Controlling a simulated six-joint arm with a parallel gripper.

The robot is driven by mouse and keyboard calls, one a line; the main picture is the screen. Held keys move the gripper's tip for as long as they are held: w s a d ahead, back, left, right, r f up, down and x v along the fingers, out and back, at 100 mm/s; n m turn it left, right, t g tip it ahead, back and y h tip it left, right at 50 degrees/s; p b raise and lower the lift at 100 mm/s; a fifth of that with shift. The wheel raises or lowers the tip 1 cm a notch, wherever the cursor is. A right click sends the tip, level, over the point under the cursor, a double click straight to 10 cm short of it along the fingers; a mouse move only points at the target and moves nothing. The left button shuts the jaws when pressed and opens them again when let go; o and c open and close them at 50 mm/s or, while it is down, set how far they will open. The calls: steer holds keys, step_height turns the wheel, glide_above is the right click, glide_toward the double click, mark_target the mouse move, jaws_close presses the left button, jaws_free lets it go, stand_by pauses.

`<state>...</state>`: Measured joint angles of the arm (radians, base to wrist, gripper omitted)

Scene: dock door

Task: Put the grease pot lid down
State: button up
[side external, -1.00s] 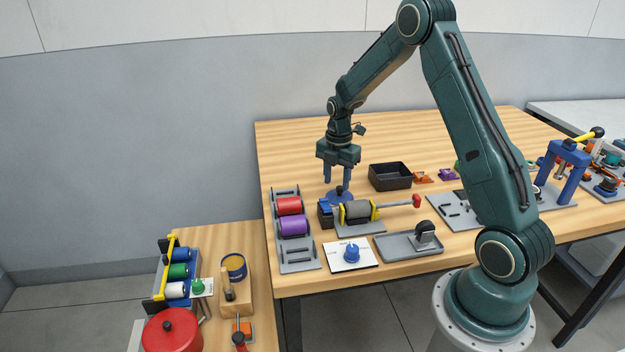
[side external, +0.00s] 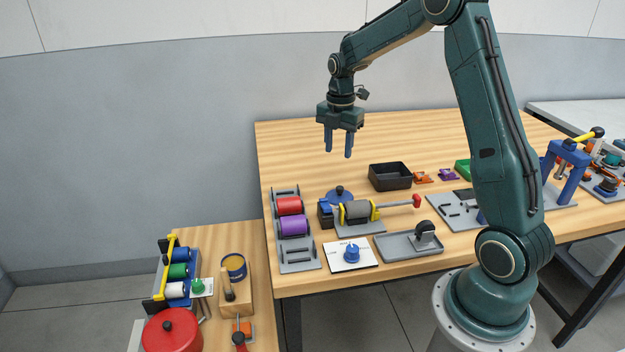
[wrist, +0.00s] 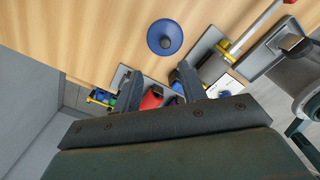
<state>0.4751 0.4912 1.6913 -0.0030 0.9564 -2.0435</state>
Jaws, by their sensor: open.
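The grease pot lid, a blue disc with a dark knob (side external: 340,194), lies on the wooden table behind the grey roller unit. In the wrist view the whole lid (wrist: 165,37) shows on bare wood, knob up. My gripper (side external: 338,154) is open and empty, well above the lid and apart from it. Its two fingers (wrist: 158,88) also show in the wrist view with a gap between them. An open blue pot with yellowish contents (side external: 233,264), which looks like the grease pot, stands on the lower wooden bench at left.
A grey rack with red and purple rollers (side external: 284,253) stands left of the lid. The grey roller unit (side external: 357,211) is close in front. A black bin (side external: 390,178) stands to the right. The table behind the lid is clear.

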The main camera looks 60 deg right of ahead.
steer(key=shift+a, duration=0.1)
stand_by(0.3)
steer(key=s+a+r+m+t, duration=0.3)
steer(key=s+a+r+m, duration=0.55)
steer(key=a+r, duration=0.4)
steer(key=s+a+m+t, duration=0.1)
steer(key=s+a+m, duration=0.3)
steer(key=s, duration=0.4)
steer(key=s+a+m+t, duration=0.1)
steer(key=s+a+m, duration=0.4)
steer(key=s, duration=0.2)
steer(key=shift+s+r+t, duration=0.3)
steer(key=shift+s, duration=0.05)
steer(key=shift+m, duration=0.25)
